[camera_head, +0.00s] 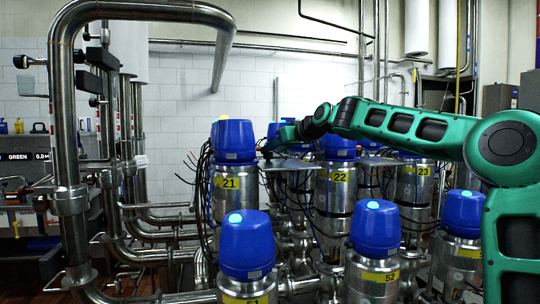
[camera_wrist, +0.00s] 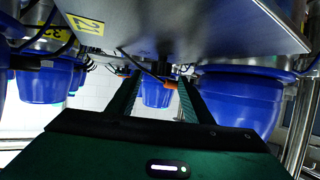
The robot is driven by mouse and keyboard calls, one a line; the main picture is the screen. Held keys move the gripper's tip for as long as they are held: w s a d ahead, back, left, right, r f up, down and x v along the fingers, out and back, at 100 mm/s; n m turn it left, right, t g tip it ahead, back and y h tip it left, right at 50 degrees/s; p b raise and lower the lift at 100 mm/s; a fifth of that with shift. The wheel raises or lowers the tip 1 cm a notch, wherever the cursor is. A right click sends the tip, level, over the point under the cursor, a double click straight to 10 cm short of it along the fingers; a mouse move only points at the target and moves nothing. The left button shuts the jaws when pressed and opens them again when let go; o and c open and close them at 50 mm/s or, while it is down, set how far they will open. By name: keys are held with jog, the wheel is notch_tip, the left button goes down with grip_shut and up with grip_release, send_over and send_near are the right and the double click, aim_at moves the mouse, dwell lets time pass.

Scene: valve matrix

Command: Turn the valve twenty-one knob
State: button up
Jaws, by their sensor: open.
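Valve 21 (camera_head: 233,142) is a steel cylinder with a blue cap and a yellow 21 label, left of centre in the head view. My gripper (camera_head: 270,147) is just right of its cap, above a flat grey metal plate. The wrist view is turned over and shows the plate (camera_wrist: 205,20) with a 21 label (camera_wrist: 85,23). A dark upright stem (camera_wrist: 163,55) meets the plate between the fingers, apparently the knob. My gripper (camera_wrist: 152,82) is open around this stem; whether the fingers touch it cannot be told. The head view does not show the knob clearly.
Valve 22 (camera_head: 337,146) stands right of my gripper, and valves 51 (camera_head: 247,240) and 52 (camera_head: 376,228) stand in front. Black cables and pipes crowd the gaps. A large bent pipe (camera_head: 65,100) rises at the left.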

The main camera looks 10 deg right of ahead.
aim_at(268, 156)
jog(key=shift+x, duration=1.4)
jog(key=c, duration=1.1)
jog(key=shift+o, duration=0.2)
jog(key=shift+a, duration=0.1)
jog(key=shift+s+a+m+t+h, duration=0.1)
jog(key=shift+a+m+t+h, duration=0.15)
jog(key=shift+m+h, duration=0.55)
jog(key=shift+a+m+t+h, duration=0.1)
jog(key=shift+m+t+h, duration=0.15)
jog(key=shift+m+h, duration=1.05)
jog(key=shift+h, duration=0.5)
